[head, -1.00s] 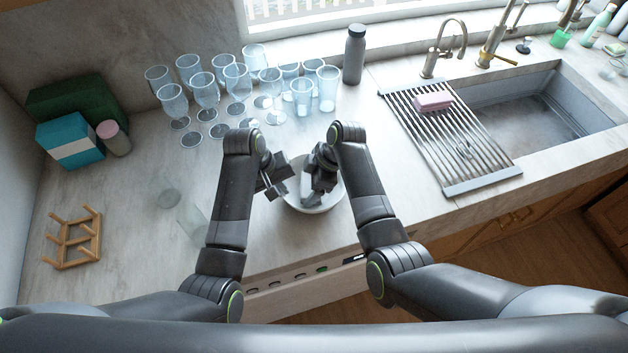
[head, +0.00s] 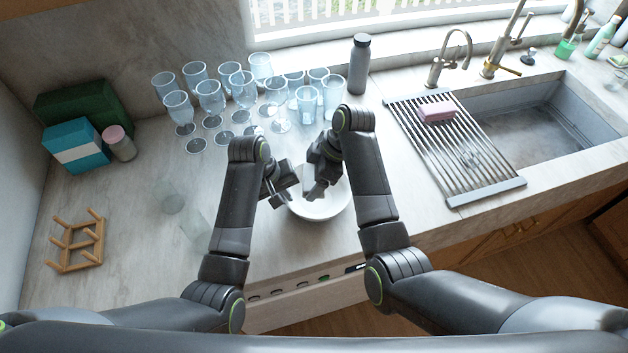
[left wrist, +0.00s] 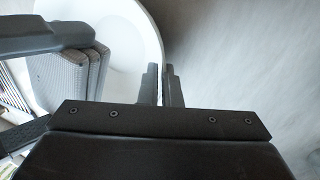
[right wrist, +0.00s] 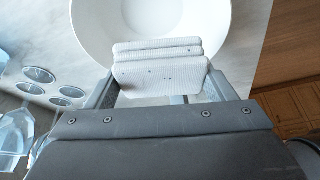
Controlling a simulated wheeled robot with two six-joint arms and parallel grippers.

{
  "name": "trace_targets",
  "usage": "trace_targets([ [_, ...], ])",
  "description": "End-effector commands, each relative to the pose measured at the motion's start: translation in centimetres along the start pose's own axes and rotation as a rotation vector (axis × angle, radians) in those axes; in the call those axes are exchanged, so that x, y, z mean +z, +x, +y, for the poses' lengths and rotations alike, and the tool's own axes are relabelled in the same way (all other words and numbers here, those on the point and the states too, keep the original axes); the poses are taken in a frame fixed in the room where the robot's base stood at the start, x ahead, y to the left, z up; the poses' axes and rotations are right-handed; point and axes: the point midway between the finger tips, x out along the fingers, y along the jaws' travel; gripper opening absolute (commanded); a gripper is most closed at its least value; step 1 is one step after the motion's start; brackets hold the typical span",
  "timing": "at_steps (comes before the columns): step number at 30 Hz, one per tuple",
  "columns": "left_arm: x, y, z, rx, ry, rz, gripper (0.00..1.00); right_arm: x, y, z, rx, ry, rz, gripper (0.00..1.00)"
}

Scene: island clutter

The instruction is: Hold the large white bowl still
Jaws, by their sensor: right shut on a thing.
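The large white bowl (head: 330,207) stands on the counter between my arms, partly hidden by my grippers. It also shows in the left wrist view (left wrist: 130,45) and right wrist view (right wrist: 85,28). My left gripper (head: 277,202) is at the bowl's left rim. In the left wrist view its fingers (left wrist: 161,85) are close together with the rim running between them. My right gripper (right wrist: 160,85) is shut on a folded whitish cloth (right wrist: 160,72) over the bowl. The cloth also shows in the left wrist view (left wrist: 70,75). Whether it touches the bowl's inside is unclear.
Several stemmed glasses and tumblers (head: 307,100) stand behind the bowl, with a grey bottle (head: 358,66). A drying rack (head: 455,150) with a pink sponge (head: 437,111) lies at the sink (head: 530,130). A wooden peg rack (head: 80,245) and boxes (head: 75,147) are at left.

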Motion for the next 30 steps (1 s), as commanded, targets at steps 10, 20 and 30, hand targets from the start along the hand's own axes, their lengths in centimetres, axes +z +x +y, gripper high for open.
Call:
trace_targets([
  [10, 0.04, 0.09, -0.11, -0.003, -0.001, -0.002, 0.00, -0.07, -0.14, 0.02, 0.001, 0.000, 0.000, 0.59],
  [20, 0.02, 0.06, -0.07, -0.002, -0.001, -0.001, 0.29, -0.05, -0.13, 0.02, 0.001, 0.000, 0.000, 0.59],
  [30, -0.06, -0.46, 0.00, 0.000, 0.000, 0.002, 0.29, -0.04, -0.14, 0.02, 0.001, 0.000, 0.000, 0.59],
])
